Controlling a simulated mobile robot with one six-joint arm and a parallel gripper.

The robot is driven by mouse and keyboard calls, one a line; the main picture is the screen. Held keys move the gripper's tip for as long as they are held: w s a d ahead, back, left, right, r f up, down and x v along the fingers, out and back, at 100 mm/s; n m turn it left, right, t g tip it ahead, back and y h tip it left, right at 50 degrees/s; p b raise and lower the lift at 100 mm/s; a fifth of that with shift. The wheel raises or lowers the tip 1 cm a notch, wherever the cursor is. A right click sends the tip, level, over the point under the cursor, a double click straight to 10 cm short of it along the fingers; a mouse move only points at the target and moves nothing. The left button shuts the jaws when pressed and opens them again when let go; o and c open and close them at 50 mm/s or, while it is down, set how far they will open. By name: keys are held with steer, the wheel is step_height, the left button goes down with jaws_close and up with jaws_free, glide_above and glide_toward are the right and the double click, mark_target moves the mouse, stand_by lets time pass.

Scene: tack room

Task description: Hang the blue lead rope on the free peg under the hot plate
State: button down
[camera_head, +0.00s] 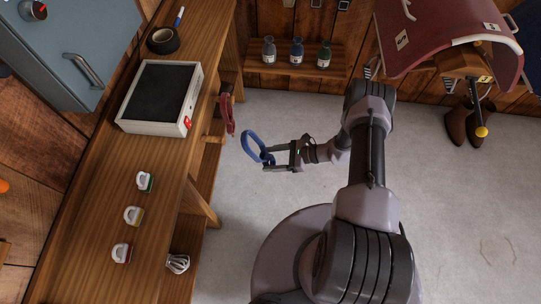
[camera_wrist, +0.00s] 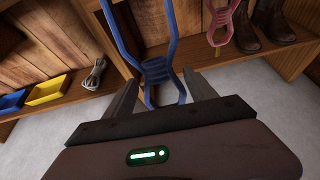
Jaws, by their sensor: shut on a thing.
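The blue lead rope (camera_head: 249,143) is a coiled loop bound at its middle. My gripper (camera_head: 267,159) is shut on it and holds it in the air to the right of the bench. In the wrist view the blue rope (camera_wrist: 157,70) lies between the fingers, and its loop runs up out of the picture. The hot plate (camera_head: 158,93), a white box with a black top, stands on the bench. A red rope (camera_head: 229,113) hangs at the bench's side near it; it also shows in the wrist view (camera_wrist: 219,22). I cannot make out a free peg in either view.
Bottles (camera_head: 297,50) stand on a back shelf. The grey floor around my arm is clear.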

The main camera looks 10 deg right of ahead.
steer(key=shift+w+f, duration=0.1)
steer(key=shift+w+a, duration=0.2)
steer(key=shift+a, duration=0.85)
steer(key=r+x, duration=0.1)
steer(key=x, duration=0.7)
steer(key=shift+w+a+r, duration=0.25)
steer(key=shift+a+r, duration=0.1)
steer(key=shift+a, duration=0.05)
steer(key=shift+c, duration=1.1)
jaws_free()
